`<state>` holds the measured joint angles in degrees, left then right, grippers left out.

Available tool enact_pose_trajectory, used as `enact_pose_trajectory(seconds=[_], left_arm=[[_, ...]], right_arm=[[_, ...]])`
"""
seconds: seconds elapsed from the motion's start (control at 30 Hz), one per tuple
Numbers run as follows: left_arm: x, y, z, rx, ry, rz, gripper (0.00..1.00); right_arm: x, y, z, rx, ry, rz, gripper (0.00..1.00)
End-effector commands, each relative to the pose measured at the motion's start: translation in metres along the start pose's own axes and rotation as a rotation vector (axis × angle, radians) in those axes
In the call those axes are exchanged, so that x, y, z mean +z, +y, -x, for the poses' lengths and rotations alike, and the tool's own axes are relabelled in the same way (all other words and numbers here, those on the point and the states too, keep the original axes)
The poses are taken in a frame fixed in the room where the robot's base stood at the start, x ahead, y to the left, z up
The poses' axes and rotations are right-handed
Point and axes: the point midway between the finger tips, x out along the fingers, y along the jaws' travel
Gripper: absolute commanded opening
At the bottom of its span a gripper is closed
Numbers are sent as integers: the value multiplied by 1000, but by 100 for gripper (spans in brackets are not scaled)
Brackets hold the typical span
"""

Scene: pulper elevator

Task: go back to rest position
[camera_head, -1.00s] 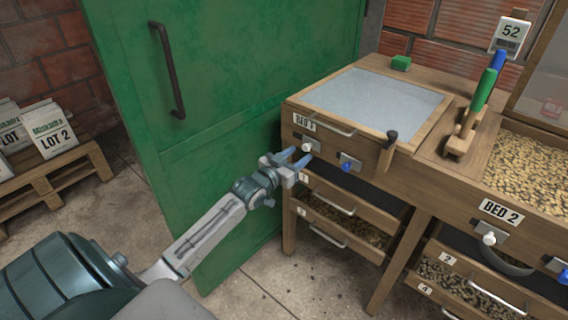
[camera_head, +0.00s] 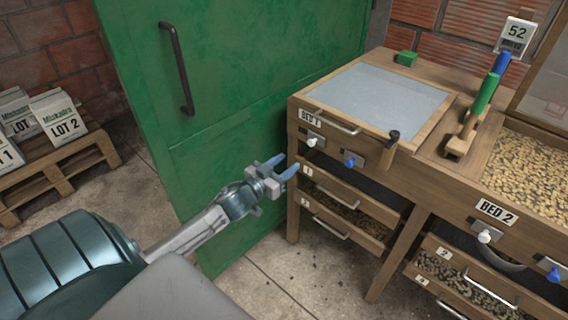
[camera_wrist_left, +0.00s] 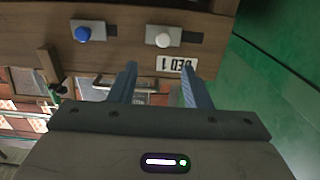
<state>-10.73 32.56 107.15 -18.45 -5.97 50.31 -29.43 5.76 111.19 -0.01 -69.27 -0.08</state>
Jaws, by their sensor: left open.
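My left gripper (camera_head: 283,168) is open and empty, in front of the green door, just left of the Bed 1 station. Its two blue fingers also show in the left wrist view (camera_wrist_left: 158,88). The Bed 1 station (camera_head: 296,172) is a wooden cabinet with a grey top panel. The white knob (camera_head: 312,142) and blue knob (camera_head: 349,162) on its front stand clear of the fingers. In the left wrist view the white knob (camera_wrist_left: 163,40) and blue knob (camera_wrist_left: 83,34) appear beyond the fingertips. My right gripper is not in view.
The green door (camera_head: 225,120) stands behind my left arm. Bed 2 (camera_head: 495,212) with beans is at the right. Drawers (camera_head: 345,205) sit under Bed 1. A pallet (camera_head: 50,175) with Lot 2 bags (camera_head: 62,118) is at the left. The concrete floor between is free.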

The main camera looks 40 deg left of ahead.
Motion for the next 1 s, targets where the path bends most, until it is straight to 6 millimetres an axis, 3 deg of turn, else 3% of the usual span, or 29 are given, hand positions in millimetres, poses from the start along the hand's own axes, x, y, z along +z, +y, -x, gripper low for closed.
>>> enact_pose_trajectory(seconds=[0.57,0.67,0.77,0.87,1.0], left_arm=[[0,0,1,0,-1,1,44],[12,-4,2,-17,-25,1,44],[47,-14,8,-67,-104,-3,44],[108,-26,25,-137,-240,-11,44],[206,-31,71,-216,-475,-29,44]], right_arm=[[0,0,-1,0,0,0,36],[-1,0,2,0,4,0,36],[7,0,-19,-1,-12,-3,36],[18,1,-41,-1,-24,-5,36],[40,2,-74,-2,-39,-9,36]])
